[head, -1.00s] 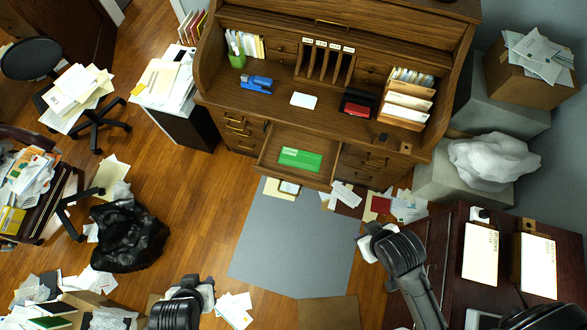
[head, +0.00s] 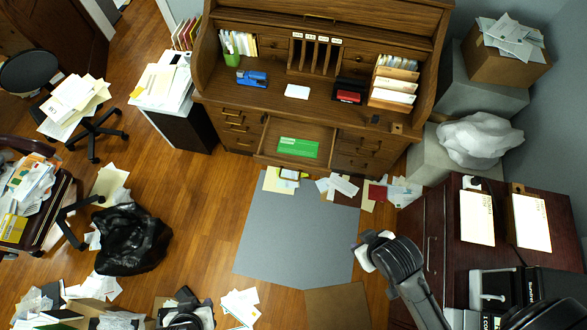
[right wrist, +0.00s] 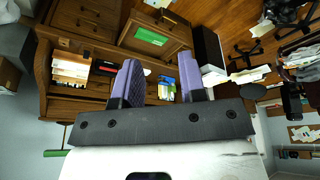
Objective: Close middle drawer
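The middle drawer (head: 318,132) of the wooden roll-top desk (head: 272,86) is pulled out below the desktop. It is open, with a green box (head: 297,148) lying inside. The drawer also shows in the right wrist view (right wrist: 172,48), with the green box (right wrist: 151,36) in it. My right gripper (right wrist: 160,62) is open and empty, its two purple fingers spread apart. In the head view my right gripper is right of and nearer than the drawer, apart from it. My left gripper (head: 186,312) is at the bottom edge, far from the drawer; its fingers cannot be made out.
A grey mat (head: 300,235) lies on the floor before the desk, mostly clear. Scattered papers (head: 340,185) lie below the drawer. A dark wood cabinet (head: 470,255) stands at right. A black bag (head: 130,238) and an office chair (head: 85,125) are at left.

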